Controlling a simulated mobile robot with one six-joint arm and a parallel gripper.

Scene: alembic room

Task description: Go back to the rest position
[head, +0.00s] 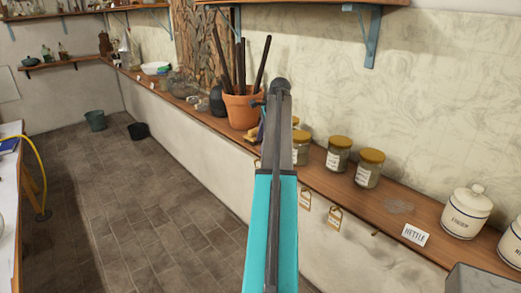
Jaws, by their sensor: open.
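My arm (270,220) rises through the middle of the head view, teal below and grey above, with a dark rounded joint at its top. My gripper cannot be made out; no fingers show clearly. The arm stands in front of the long wooden shelf (400,215) and hides part of it and some things on it. No object is seen held.
A terracotta pot (241,108) with dark sticks stands on the shelf. Two buckets (95,121) stand on the otherwise open tiled floor. A table (8,215) is at left.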

